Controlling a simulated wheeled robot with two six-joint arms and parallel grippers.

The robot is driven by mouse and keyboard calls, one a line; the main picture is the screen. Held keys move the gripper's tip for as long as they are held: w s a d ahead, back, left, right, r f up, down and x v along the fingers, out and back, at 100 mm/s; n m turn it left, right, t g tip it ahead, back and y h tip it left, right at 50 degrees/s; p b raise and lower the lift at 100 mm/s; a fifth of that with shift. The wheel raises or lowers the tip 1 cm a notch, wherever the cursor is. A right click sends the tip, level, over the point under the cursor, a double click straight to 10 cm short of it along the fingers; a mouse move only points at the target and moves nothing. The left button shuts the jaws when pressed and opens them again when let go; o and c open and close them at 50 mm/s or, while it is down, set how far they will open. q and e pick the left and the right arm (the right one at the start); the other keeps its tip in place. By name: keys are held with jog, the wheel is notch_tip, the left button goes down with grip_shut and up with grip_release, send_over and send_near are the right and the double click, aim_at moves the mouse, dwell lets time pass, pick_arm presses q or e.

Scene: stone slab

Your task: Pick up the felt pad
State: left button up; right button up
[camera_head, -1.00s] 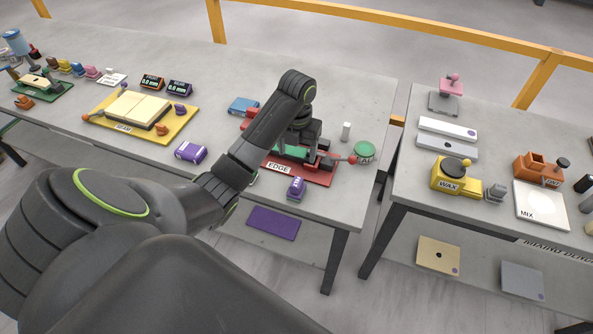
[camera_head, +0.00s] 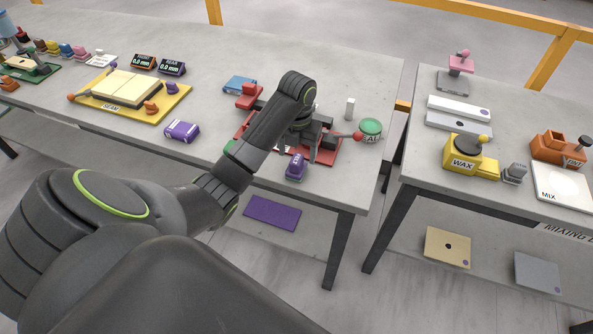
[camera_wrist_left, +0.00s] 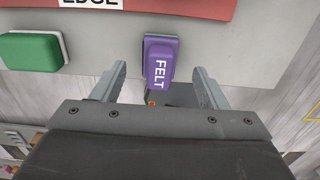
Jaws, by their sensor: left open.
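The felt pad (camera_head: 296,167) is a small purple block near the front edge of the left bench, in front of the red EDGE fixture (camera_head: 327,155). My left gripper (camera_head: 299,146) is open above the bench at the pad. In the wrist view the two fingers of the left gripper (camera_wrist_left: 160,78) stand on either side of the pad, with a gap at each side. Whether the fingertips are at the pad's height I cannot tell. My right gripper is not in view.
A green block (camera_wrist_left: 33,50) lies left of the pad in the wrist view. A round green-topped thing (camera_head: 370,127) and a small white block (camera_head: 350,108) stand right of and behind the fixture. A purple box (camera_head: 182,131) is farther left. A purple sheet (camera_head: 272,212) lies on the lower shelf.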

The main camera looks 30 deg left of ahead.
aim_at(297, 157)
pick_arm(q)
jog(key=shift+f, duration=0.4)
jog(key=shift+f+p, duration=0.3)
jog(key=shift+f, duration=1.9)
jog(key=c, duration=1.2)
jog(key=shift+r, duration=0.1)
jog(key=shift+r, duration=0.3)
notch_tip(297, 157, up, 5)
jog(key=shift+r, duration=0.15)
notch_tip(297, 157, up, 2)
jog(key=shift+r+p, duration=0.1)
jog(key=shift+p, duration=1.15)
jog(key=shift+r+p, duration=0.9)
jog(key=shift+p, duration=0.05)
